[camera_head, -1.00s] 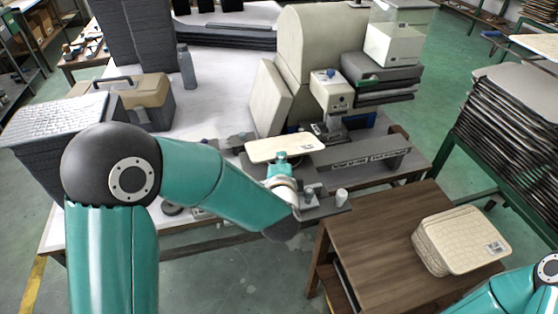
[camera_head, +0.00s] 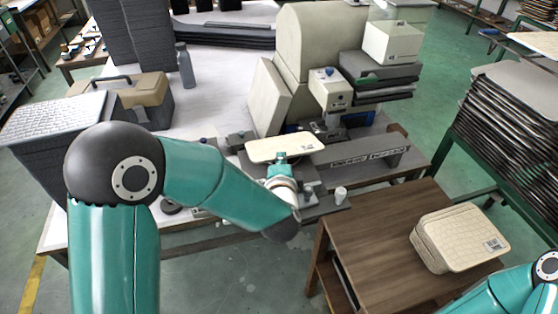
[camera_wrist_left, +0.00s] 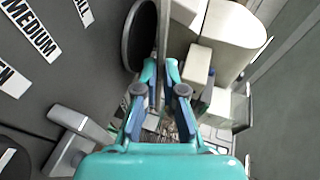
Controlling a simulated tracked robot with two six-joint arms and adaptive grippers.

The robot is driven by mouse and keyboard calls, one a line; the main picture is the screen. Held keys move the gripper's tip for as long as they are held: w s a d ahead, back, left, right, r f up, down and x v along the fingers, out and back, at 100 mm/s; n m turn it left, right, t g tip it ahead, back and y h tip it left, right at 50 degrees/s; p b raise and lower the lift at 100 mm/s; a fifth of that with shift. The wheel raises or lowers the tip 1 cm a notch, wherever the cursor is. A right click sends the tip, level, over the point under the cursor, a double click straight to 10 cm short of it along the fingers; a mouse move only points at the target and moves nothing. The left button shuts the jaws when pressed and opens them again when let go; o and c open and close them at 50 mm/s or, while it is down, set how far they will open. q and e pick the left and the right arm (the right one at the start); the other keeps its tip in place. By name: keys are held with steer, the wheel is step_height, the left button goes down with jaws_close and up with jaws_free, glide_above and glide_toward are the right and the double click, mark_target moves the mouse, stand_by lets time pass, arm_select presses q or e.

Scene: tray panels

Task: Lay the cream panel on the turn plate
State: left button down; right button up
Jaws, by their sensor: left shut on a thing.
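The cream panel (camera_head: 286,147) is a thin, light plate with rounded corners, held out in front of the machine in the head view. My left gripper (camera_head: 281,157) is shut on its near edge. In the left wrist view the left gripper's fingers (camera_wrist_left: 161,72) are close together, with the panel (camera_wrist_left: 163,30) showing edge-on between them. A dark round disc with a pale rim (camera_wrist_left: 140,36), apparently the turn plate, lies beside the panel there. The panel hides what is beneath it in the head view, so I cannot tell whether they touch. My right gripper is out of view.
A cream machine (camera_head: 320,45) stands behind the panel, with a grey lettered bar (camera_head: 365,158) to the right. A small white cup (camera_head: 341,195) stands near the bench's front edge. A stack of cream panels (camera_head: 460,238) sits on a brown table (camera_head: 365,235).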

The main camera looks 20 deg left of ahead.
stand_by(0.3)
arm_select(q)
steer(key=c, duration=1.2)
jaws_free()
steer(key=shift+s, duration=0.1)
steer(key=v, duration=1.1)
steer(key=shift+s, duration=0.35)
steer(key=shift+d+r, duration=0.1)
steer(key=shift+d, duration=0.05)
